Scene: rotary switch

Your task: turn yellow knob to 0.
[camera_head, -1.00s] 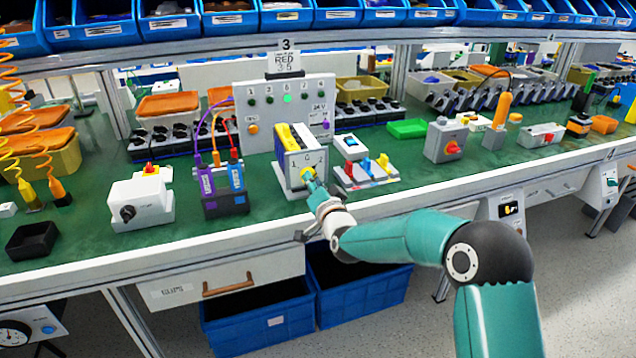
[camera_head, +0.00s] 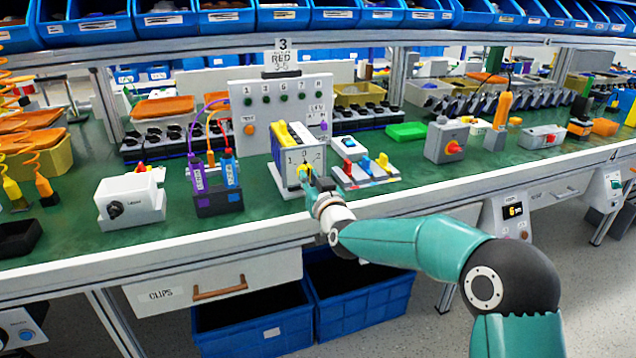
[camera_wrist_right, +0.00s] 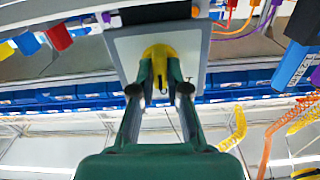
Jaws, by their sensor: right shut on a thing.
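The yellow knob (camera_head: 304,170) is on the front of a white switch box (camera_head: 288,170) with the marks 1, 0 and 2 above it. My right gripper (camera_head: 308,178) reaches it from the front. In the right wrist view the gripper's two fingers (camera_wrist_right: 160,85) are shut on the yellow knob (camera_wrist_right: 160,52), one on each side. The knob's pointer is largely hidden by the fingers, so I cannot tell its exact angle. My left gripper is not in view.
A plug block with purple and orange leads (camera_head: 216,185) stands left of the switch box. A board with red, blue and yellow levers (camera_head: 365,172) is close on the right. A panel with small lamps (camera_head: 285,100) stands behind.

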